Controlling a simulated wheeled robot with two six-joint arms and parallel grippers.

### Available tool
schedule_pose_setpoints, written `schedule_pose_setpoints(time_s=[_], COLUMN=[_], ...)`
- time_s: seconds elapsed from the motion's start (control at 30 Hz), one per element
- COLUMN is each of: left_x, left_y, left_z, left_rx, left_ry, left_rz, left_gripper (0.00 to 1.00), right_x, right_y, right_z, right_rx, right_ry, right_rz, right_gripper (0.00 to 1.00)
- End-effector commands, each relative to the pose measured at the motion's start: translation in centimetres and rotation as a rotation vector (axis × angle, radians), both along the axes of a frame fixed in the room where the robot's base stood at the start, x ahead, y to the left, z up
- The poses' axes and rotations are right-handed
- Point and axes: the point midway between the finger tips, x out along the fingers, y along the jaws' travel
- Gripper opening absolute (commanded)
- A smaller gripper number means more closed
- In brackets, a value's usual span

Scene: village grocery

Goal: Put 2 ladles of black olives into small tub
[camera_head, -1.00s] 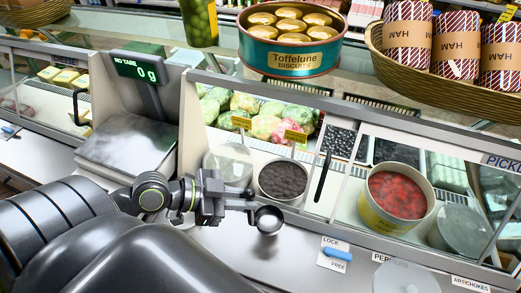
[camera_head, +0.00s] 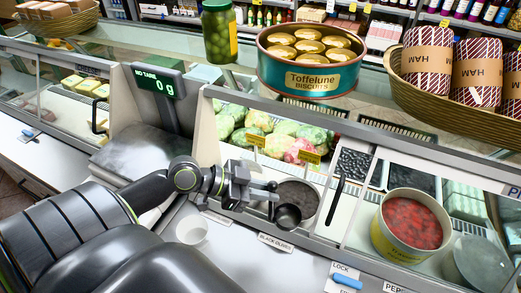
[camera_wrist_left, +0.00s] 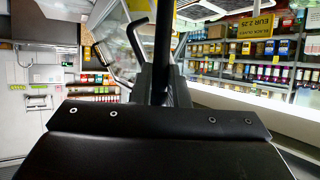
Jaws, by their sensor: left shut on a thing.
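A round tub of black olives (camera_head: 306,190) stands in the counter behind the "BLACK OLIVES" label (camera_head: 275,243). My left gripper (camera_head: 264,191) is shut on a ladle (camera_head: 288,217), in front of that tub. The ladle's cup overlaps the tub's near edge in the head view; I cannot tell whether they touch. The cup looks dark inside, and I cannot tell if it holds olives. A small white tub (camera_head: 192,230) stands on the counter ledge, left of the ladle. In the wrist view, a dark upright rod (camera_wrist_left: 163,50) rises from the gripper area. My right gripper is out of view.
A tub with red contents (camera_head: 411,222) stands to the right. A scale (camera_head: 140,150) is at the left. A biscuit tin (camera_head: 311,62), an olive jar (camera_head: 219,35) and a ham basket (camera_head: 450,100) are on the upper shelf. A blue lock handle (camera_head: 348,281) is in front.

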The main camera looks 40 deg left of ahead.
Motion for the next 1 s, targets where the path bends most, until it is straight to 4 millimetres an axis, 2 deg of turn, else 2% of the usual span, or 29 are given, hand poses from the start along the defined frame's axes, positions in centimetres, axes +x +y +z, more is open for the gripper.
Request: schedule_pose_setpoints(time_s=[0.57,0.87,1.0], left_x=[6.3,9.0,8.9], left_y=[1.6,2.3,2.3], left_z=[-0.7,-2.8,-4.5], left_rx=[-0.001,-0.001,-0.001], left_ry=[-0.002,-0.002,0.001], left_rz=[0.0,0.001,0.0], left_gripper=[0.0,0.0,0.0], right_x=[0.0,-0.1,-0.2], right_y=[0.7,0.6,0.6], right_z=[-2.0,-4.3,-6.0], right_rx=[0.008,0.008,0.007], right_ry=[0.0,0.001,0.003], right_rz=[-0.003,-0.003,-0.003], right_gripper=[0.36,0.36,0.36])
